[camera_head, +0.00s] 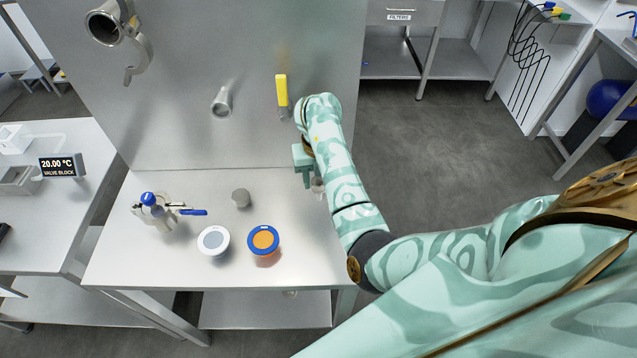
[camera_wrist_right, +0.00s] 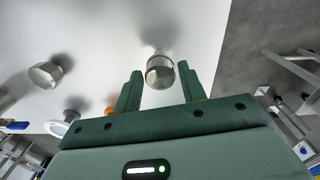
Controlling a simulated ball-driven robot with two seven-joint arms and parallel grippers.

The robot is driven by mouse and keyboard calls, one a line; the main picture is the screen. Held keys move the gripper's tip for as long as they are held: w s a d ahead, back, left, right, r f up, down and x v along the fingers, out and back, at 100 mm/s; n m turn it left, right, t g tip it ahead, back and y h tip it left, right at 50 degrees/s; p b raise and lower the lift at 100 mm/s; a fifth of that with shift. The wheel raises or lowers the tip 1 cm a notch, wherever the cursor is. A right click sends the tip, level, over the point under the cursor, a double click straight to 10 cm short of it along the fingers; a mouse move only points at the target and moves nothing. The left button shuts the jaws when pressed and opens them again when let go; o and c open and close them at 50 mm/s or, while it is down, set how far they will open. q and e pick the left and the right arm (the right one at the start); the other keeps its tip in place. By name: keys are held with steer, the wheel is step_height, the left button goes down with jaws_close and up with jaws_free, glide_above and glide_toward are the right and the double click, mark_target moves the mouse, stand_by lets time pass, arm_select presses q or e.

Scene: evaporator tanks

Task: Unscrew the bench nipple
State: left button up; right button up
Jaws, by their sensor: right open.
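The bench nipple (camera_head: 318,186), a short metal fitting, is at the right side of the bench top, partly hidden by my right arm and gripper. In the right wrist view the nipple (camera_wrist_right: 160,72) is a shiny metal cylinder between the two green fingers, with visible gaps on both sides. My right gripper (camera_head: 305,176) is open and points down at the bench beside the nipple; its fingers also show in the right wrist view (camera_wrist_right: 159,78). I cannot tell whether the nipple touches either finger lower down. My left gripper is out of view.
A grey cap-like cylinder (camera_head: 241,198), a white jar (camera_head: 213,240), an orange-and-blue jar (camera_head: 263,240) and a blue-handled valve piece (camera_head: 158,210) stand on the bench (camera_head: 130,260). The upright panel (camera_head: 190,60) behind carries a pipe stub (camera_head: 222,102) and a yellow-handled valve (camera_head: 282,90).

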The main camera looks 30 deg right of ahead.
steer(key=m+b, duration=0.1)
steer(key=m, duration=0.2)
steer(key=shift+a+f, duration=0.1)
steer(key=shift+f, duration=0.1)
steer(key=m, duration=0.3)
steer(key=shift+b, duration=0.4)
steer(key=m+b, duration=0.1)
steer(key=m, duration=0.2)
steer(key=shift+r+m+b, duration=0.1)
steer(key=shift+m+b, duration=0.35)
steer(key=shift+m, duration=0.45)
jaws_close()
steer(key=shift+r+n+p, duration=0.25)
steer(key=shift+n+p, duration=0.65)
steer(key=shift+n, duration=0.3)
steer(key=shift+f+n+p, duration=0.1)
steer(key=shift+n+p, duration=0.4)
steer(key=shift+n, duration=0.7)
steer(key=shift+a+f, duration=0.1)
steer(key=shift+f, duration=0.1)
